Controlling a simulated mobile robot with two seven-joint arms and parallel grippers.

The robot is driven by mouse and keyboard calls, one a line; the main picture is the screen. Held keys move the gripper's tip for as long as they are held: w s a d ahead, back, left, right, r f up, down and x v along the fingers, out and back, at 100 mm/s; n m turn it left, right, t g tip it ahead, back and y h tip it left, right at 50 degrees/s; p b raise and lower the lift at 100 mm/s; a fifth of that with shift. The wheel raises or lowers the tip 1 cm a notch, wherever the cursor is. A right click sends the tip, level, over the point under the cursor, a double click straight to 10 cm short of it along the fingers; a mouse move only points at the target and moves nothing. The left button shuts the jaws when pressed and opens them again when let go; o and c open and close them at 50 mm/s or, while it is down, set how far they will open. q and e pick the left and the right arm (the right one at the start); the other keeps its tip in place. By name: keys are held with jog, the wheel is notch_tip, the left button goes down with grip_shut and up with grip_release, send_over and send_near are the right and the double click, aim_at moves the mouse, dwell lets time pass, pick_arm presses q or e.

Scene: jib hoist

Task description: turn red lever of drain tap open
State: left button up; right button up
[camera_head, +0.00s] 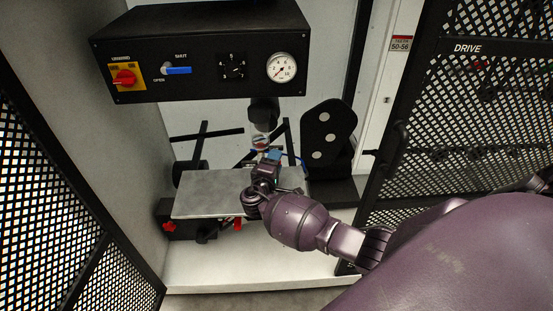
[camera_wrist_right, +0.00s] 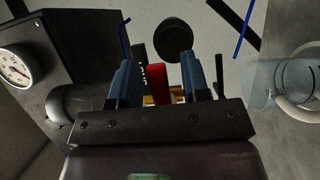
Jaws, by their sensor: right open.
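In the right wrist view, a red lever (camera_wrist_right: 158,84) stands between the two blue fingers of my right gripper (camera_wrist_right: 158,62). Brass-coloured metal (camera_wrist_right: 177,95), partly hidden by the gripper, shows beside its base. I see a gap between the lever and the right finger; whether the left finger touches it I cannot tell. In the head view my right gripper (camera_head: 268,157) is above the grey shelf plate, just below a small round fitting (camera_head: 260,141). There the lever is mostly hidden by the gripper and wrist. My left gripper is not in view.
A black control box (camera_head: 205,60) with a red knob (camera_head: 124,78), blue switch (camera_head: 178,70) and gauge (camera_head: 282,68) overhangs the work area.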

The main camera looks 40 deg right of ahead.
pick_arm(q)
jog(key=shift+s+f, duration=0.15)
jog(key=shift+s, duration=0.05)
pick_arm(e)
jog(key=shift+w+d, duration=0.4)
jog(key=shift+d, duration=0.15)
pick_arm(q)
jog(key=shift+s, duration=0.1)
pick_arm(e)
jog(key=shift+c, duration=0.3)
grip_shut()
